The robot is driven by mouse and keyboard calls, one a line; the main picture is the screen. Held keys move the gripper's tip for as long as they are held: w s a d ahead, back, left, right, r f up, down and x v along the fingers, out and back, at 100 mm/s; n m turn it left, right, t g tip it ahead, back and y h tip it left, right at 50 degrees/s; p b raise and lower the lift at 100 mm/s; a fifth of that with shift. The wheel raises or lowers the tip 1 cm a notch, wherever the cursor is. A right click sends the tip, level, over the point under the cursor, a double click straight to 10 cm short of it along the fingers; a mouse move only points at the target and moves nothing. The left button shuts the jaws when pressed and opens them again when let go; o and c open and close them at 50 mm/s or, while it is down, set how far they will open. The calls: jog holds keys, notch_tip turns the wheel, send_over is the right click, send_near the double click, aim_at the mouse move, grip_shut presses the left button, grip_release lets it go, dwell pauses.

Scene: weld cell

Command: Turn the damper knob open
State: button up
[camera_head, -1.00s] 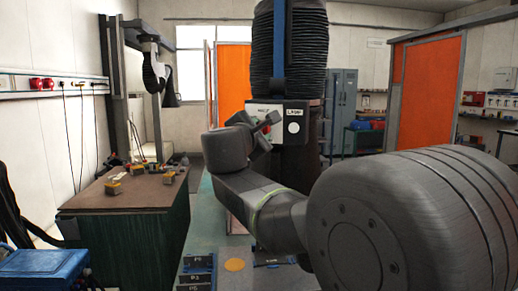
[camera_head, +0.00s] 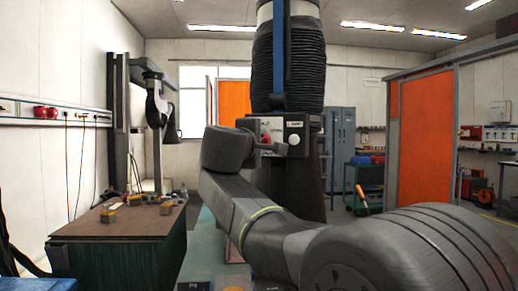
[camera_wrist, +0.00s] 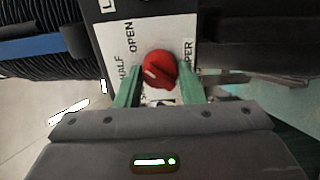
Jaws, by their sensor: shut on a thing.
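The red damper knob (camera_wrist: 158,69) sits on a white label plate (camera_wrist: 178,30) in the wrist view, between the two green fingers of my gripper (camera_wrist: 160,84). My gripper is shut on the knob. A white pointer mark shows on the knob's left side, toward the words HALF and OPEN; its exact setting is hard to tell. Part of the third label is hidden by a finger. In the head view my gripper (camera_head: 270,148) is at the front of the control box (camera_head: 294,133), and the knob is mostly hidden.
A black ribbed duct (camera_head: 288,65) with a blue strip rises above the box. A workbench (camera_head: 110,225) with small yellow-grey parts stands at the left. Orange screens (camera_head: 427,140) stand at the right and behind. Green floor shows between bench and arm.

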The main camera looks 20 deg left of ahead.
dwell(0.5)
jog(key=o, duration=1)
jog(key=s+d, duration=0.1)
jog(key=s, duration=1.2)
jog(key=shift+s+d, duration=0.3)
jog(key=shift+s, duration=0.1)
jog(key=shift+w, duration=0.1)
jog(key=w+a, duration=0.1)
jog(key=w, duration=1.2)
jog(key=shift+w+a, duration=0.3)
jog(key=shift+s, duration=0.1)
